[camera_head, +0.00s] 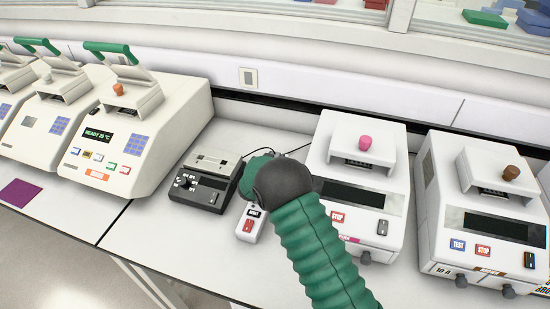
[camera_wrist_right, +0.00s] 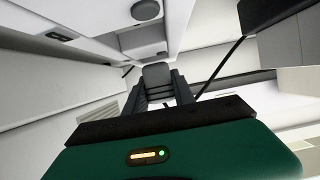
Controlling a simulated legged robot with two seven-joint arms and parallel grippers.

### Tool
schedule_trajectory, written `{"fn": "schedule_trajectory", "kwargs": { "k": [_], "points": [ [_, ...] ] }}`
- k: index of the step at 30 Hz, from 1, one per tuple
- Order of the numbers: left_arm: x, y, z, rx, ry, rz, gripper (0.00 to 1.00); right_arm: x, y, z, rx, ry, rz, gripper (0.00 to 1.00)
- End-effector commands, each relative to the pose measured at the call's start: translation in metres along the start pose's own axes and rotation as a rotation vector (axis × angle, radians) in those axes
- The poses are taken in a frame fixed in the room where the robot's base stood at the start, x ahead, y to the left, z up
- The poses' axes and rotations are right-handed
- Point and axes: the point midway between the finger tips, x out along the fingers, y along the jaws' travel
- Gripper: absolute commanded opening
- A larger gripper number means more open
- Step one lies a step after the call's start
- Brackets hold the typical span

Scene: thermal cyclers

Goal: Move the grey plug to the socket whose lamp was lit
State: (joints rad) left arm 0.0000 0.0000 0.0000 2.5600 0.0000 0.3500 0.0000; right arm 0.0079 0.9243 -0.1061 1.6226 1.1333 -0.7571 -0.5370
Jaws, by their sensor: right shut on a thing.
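My right gripper (camera_wrist_right: 160,98) is shut on a grey block-shaped thing (camera_wrist_right: 156,75), which looks like the grey plug, in the right wrist view. In the head view my green right arm reaches in from the bottom. Its dark wrist covers the fingers and the plug; only part of the green hand (camera_head: 257,167) shows. The hand is over the bench between the black-and-grey device and a white cycler. A dark cable (camera_wrist_right: 222,66) runs beside the gripper in the wrist view. I cannot make out a socket with a lit lamp. My left gripper is not in view.
A black-and-grey device (camera_head: 205,181) and a small white box with a red switch (camera_head: 250,222) lie beside my arm. White cyclers stand right (camera_head: 358,140) and far right (camera_head: 485,205). Cream cyclers (camera_head: 140,125) stand left. A plate (camera_head: 248,78) is on the back wall.

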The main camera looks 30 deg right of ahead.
Motion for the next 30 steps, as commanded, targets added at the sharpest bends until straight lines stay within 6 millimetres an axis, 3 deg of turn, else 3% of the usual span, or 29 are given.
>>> {"fn": "schedule_trajectory", "kwargs": {
  "k": [30],
  "points": [
    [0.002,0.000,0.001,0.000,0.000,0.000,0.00,0.004,0.000,0.009,0.000,0.000,0.000,0.00]
  ]
}}
